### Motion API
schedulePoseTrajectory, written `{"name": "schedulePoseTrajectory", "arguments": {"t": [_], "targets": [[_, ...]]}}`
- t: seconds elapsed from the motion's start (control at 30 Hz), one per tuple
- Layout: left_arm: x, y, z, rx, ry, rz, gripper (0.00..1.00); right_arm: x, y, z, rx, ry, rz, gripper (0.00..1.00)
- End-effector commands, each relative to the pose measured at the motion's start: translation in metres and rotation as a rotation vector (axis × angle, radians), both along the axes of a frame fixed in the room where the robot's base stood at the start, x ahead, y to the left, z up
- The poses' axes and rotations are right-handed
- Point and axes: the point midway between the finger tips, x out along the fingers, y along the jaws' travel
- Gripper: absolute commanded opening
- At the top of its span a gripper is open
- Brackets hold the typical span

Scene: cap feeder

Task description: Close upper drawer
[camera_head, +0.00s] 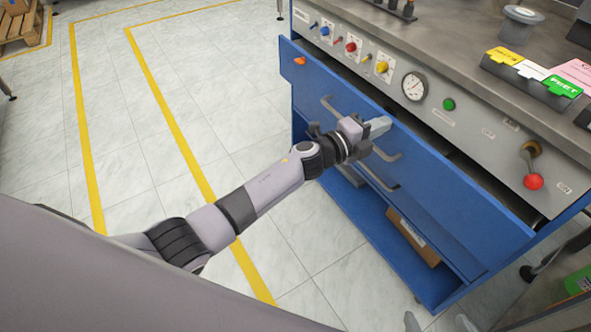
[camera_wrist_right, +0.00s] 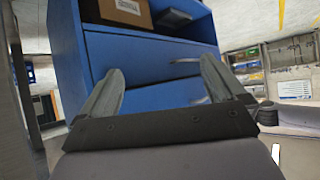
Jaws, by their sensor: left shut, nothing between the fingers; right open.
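The upper drawer (camera_head: 455,195) is the wide blue front under the grey control panel. It stands pulled out, with a dark gap along its top edge. Grey handle parts (camera_head: 384,157) show on its front, on either side of my left gripper. My left gripper (camera_head: 380,126) is shut and empty at the middle of the drawer front, close to its top edge; I cannot tell whether it touches. My right gripper (camera_wrist_right: 160,85) is open and empty, facing the blue cabinet (camera_wrist_right: 66,55); only its fingertips show at the bottom of the head view (camera_head: 439,322).
The control panel (camera_head: 470,125) carries knobs, a gauge and a red-knobbed lever (camera_head: 533,181) above the drawer. A cardboard box (camera_head: 413,237) lies on the lower shelf. A green container (camera_head: 579,280) stands at the right. Tiled floor left of the cabinet is clear.

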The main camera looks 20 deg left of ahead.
Motion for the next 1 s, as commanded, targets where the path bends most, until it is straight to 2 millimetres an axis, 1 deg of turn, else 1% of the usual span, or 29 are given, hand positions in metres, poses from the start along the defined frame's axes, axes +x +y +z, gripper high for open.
{"name": "schedulePoseTrajectory", "arguments": {"t": [0.23, 0.7, 0.87, 1.0], "targets": [[0.007, -0.006, -0.001, 0.000, 0.001, -0.001, 0.00, 0.010, 0.010, 0.010, 0.012, -0.039, 0.020, 0.97], [0.007, -0.006, -0.001, 0.000, 0.001, -0.001, 0.00, 0.007, 0.010, 0.008, 0.010, -0.031, 0.019, 0.97], [0.007, -0.003, 0.000, 0.000, 0.002, -0.001, 0.00, 0.007, 0.009, 0.009, 0.010, -0.031, 0.017, 0.97], [0.007, 0.004, 0.000, 0.000, 0.002, -0.001, 0.00, 0.007, 0.008, 0.010, 0.009, -0.028, 0.014, 0.97]]}}
